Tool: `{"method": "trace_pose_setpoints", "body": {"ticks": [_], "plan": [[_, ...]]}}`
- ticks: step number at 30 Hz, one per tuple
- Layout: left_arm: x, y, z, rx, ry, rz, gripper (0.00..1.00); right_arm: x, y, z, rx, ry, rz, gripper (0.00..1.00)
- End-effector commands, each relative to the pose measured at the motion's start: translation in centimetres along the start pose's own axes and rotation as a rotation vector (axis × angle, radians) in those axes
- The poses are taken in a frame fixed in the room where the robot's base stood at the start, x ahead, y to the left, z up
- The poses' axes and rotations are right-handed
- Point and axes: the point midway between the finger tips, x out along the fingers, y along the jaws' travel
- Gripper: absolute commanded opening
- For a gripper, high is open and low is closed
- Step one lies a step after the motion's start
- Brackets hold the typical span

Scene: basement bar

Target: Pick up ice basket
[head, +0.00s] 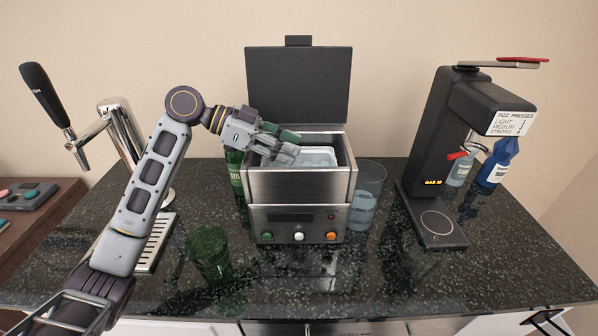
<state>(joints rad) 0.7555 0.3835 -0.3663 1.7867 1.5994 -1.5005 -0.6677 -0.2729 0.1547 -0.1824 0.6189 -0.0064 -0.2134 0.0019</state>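The ice basket (320,156) is a pale, whitish container. It sits inside the open top of a steel ice machine (298,186), and only part of it shows past my gripper. My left gripper (291,146) reaches in from the left over the machine's opening, at the basket's left side. Its fingers look apart, with no clear hold on the basket. Whether a finger touches the basket's rim, I cannot tell.
The machine's dark lid (298,84) stands upright behind the opening. A green bottle (236,177) and a clear glass (366,196) flank the machine. A green glass (209,254) stands in front left. A black fizz press (437,150) stands at right, a beer tap (122,140) at left.

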Motion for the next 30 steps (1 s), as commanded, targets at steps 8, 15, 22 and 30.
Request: {"method": "trace_pose_setpoints", "body": {"ticks": [8, 15, 22, 30], "plan": [[1.2, 0.0, 0.0, 0.000, 0.001, 0.000, 0.34, -0.1, -1.9, -0.3, 0.007, 0.003, -0.020, 0.00], [1.2, 0.0, 0.0, 0.000, 0.001, 0.000, 0.34, -0.1, -1.6, -0.1, 0.005, 0.001, -0.016, 0.00], [1.1, 0.0, 0.0, 0.000, 0.001, 0.000, 0.21, -0.1, -0.6, 0.1, 0.001, -0.001, -0.007, 0.00], [1.1, 0.0, 0.0, 0.000, 0.001, -0.001, 0.00, -0.1, -0.1, 0.2, -0.001, -0.002, -0.002, 0.00]]}}
